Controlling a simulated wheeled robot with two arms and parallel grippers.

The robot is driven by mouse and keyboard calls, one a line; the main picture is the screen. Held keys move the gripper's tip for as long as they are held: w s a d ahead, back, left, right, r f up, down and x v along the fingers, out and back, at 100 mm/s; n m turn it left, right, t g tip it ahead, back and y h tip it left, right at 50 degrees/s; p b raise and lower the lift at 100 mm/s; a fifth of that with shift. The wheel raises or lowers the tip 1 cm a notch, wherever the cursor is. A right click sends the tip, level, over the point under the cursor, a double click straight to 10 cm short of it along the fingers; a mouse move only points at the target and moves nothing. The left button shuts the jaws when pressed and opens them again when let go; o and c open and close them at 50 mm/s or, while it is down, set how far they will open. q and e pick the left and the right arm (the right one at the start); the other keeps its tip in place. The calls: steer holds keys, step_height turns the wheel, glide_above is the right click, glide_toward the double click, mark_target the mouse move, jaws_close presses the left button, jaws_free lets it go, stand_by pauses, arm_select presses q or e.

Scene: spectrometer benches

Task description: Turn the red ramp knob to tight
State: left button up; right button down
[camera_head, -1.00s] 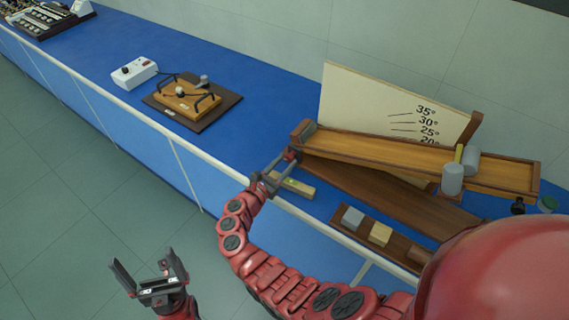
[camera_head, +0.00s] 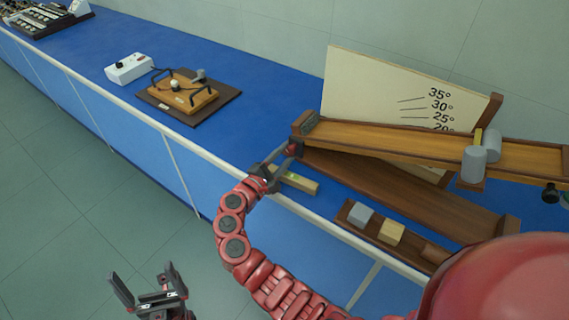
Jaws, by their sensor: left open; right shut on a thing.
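The wooden ramp (camera_head: 400,143) slopes on its stand in front of a cream angle board (camera_head: 370,88). The red ramp knob (camera_head: 294,150) sits at the ramp's left end, partly hidden by my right gripper's fingers. My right gripper (camera_head: 284,160) is shut on the knob, its arm reaching up from below. My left gripper (camera_head: 147,285) is open and empty at the lower left, over the floor and away from the bench.
A level-like bar (camera_head: 297,180) lies just below my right gripper. A tray (camera_head: 347,224) with grey and wooden blocks is at the bench's front edge. Grey cylinders (camera_head: 473,164) rest on the ramp. A board with a wooden device (camera_head: 220,104) and a white box (camera_head: 128,68) stand left.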

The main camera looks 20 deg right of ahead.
steer(key=m+b, duration=0.3)
steer(key=b, duration=0.1)
steer(key=m+b, duration=0.3)
steer(key=b, duration=0.2)
steer(key=m+b, duration=0.4)
steer(key=b, duration=0.1)
steer(key=shift+f, duration=0.25)
steer(key=shift+r+m+b, duration=0.2)
steer(key=shift+m+b, duration=0.6)
steer(key=shift+b, duration=0.3)
steer(key=shift+c, duration=2.3)
jaws_free()
steer(key=shift+r, duration=0.1)
